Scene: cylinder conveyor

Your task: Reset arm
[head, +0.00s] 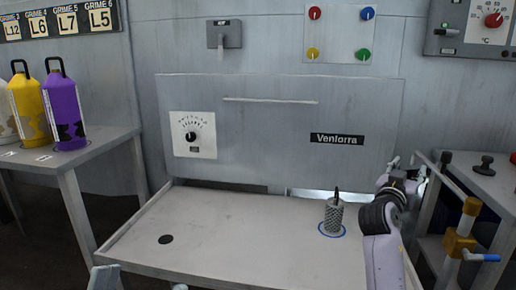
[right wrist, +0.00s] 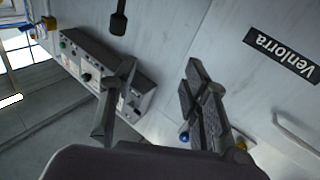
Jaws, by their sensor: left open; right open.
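My right arm reaches in from the lower right in the head view. Its gripper (head: 408,168) is above the table's right edge, below and right of the Venlorra label. In the right wrist view my right gripper (right wrist: 160,75) has its two dark fingers spread apart with nothing between them. At the bottom left of the head view, grey tips of what appears to be my left gripper (head: 140,282) show at the frame edge; most of it is cut off. A grey knurled cylinder (head: 334,217) with a dark pin stands upright in a blue ring on the table, left of my right arm.
The pale table (head: 230,235) has a dark hole at its left and is otherwise mostly bare. A grey panel (head: 270,115) with a dial stands behind it. Yellow (head: 28,108) and purple (head: 65,112) bottles stand on a left side table. A yellow-and-blue fixture (head: 462,240) is at right.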

